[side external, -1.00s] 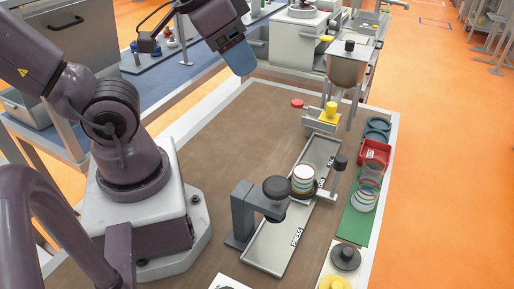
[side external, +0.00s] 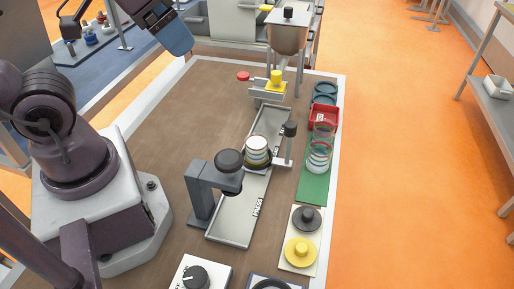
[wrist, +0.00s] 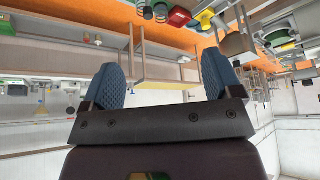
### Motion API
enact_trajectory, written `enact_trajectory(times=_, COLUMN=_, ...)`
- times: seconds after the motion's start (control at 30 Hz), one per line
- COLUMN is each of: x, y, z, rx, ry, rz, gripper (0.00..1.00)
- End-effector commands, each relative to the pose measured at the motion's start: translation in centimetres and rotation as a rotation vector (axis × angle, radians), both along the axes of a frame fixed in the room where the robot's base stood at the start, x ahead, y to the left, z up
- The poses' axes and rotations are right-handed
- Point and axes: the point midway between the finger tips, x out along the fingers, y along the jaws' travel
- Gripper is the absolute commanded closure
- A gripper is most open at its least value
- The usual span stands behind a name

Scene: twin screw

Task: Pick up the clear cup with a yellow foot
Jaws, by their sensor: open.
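A clear cup (side external: 257,150) with pale bands and a yellowish base sits on the grey metal track, right of the black-headed press; its foot is small and partly unclear. More clear cups (side external: 319,152) with coloured rims stand close together on the green mat at the right; I cannot make out a yellow foot there. My gripper (side external: 174,38) is high at the upper left of the side view, well away from the cups. In the wrist view its two blue pads (wrist: 162,75) are wide apart with nothing between them.
The press (side external: 215,185) stands left of the track (side external: 235,220). A black-knobbed post (side external: 290,142) stands right of the banded cup. A metal hopper (side external: 288,35) with a yellow part below is behind. A red tray (side external: 324,117) is by the mat. The brown tabletop at left is clear.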

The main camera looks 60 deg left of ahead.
Motion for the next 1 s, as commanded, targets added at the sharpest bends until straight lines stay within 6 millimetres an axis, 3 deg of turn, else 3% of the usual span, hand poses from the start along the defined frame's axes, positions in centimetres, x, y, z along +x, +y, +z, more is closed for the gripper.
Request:
enact_trajectory(times=0.27, x=0.0, y=0.0, z=-0.1, rx=0.000, ry=0.005, rz=-0.001, gripper=0.15)
enact_trajectory(times=0.47, x=1.2, y=-0.1, z=-2.6, rx=-0.005, ry=0.146, rz=-0.004, gripper=0.15)
enact_trajectory(times=0.77, x=7.0, y=0.1, z=-9.3, rx=-0.060, ry=0.420, rz=0.147, gripper=0.15)
enact_trajectory(times=1.0, x=11.4, y=0.6, z=-16.2, rx=-0.100, ry=0.544, rz=0.407, gripper=0.15)
